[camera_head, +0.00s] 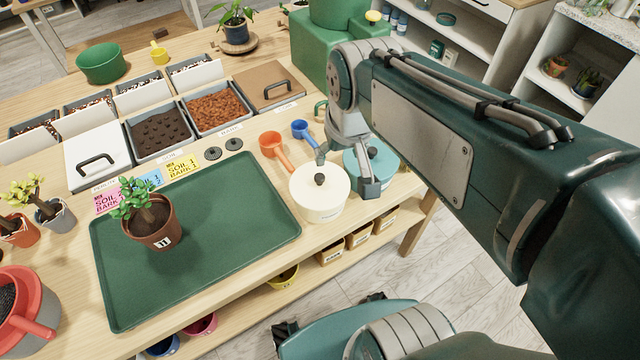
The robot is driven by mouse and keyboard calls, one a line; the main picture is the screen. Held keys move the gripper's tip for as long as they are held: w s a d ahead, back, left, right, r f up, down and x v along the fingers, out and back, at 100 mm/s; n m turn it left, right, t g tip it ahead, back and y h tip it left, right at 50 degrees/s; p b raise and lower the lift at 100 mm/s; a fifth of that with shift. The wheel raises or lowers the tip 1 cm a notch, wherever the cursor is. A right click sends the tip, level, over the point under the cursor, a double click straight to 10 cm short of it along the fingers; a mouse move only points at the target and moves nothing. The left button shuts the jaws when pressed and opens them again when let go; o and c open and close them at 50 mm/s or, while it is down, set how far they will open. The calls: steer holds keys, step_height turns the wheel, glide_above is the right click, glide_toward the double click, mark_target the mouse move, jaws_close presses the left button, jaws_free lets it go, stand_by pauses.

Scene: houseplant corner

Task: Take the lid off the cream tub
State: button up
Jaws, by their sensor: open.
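The cream tub (319,205) stands upright on the wooden table, right of the green tray. Its cream lid (307,184) is on, with a dark round knob (319,179) in the middle. My gripper (343,174) is open above and around the right part of the lid. One finger is near the knob and the other is by the tub's right side; I cannot tell whether either touches. A teal tub (384,161) with its own lid stands just behind and to the right, partly hidden by my gripper.
An orange scoop (273,145) and a blue scoop (303,130) lie behind the cream tub. A potted plant numbered 11 (160,236) stands on the green tray (225,250). Soil bins, one with a white lid (97,158), line the back. The table's front edge is close to the tub.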

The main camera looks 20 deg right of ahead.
mark_target(319, 176)
steer(key=w+a+f+g, duration=0.1)
steer(key=w+f+g, duration=0.2)
steer(key=w+f, duration=0.5)
steer(key=f, duration=0.6)
steer(key=w+f, duration=0.1)
steer(key=f, duration=0.2)
steer(key=shift+d+f, duration=0.15)
steer(key=shift+s, duration=0.1)
jaws_close()
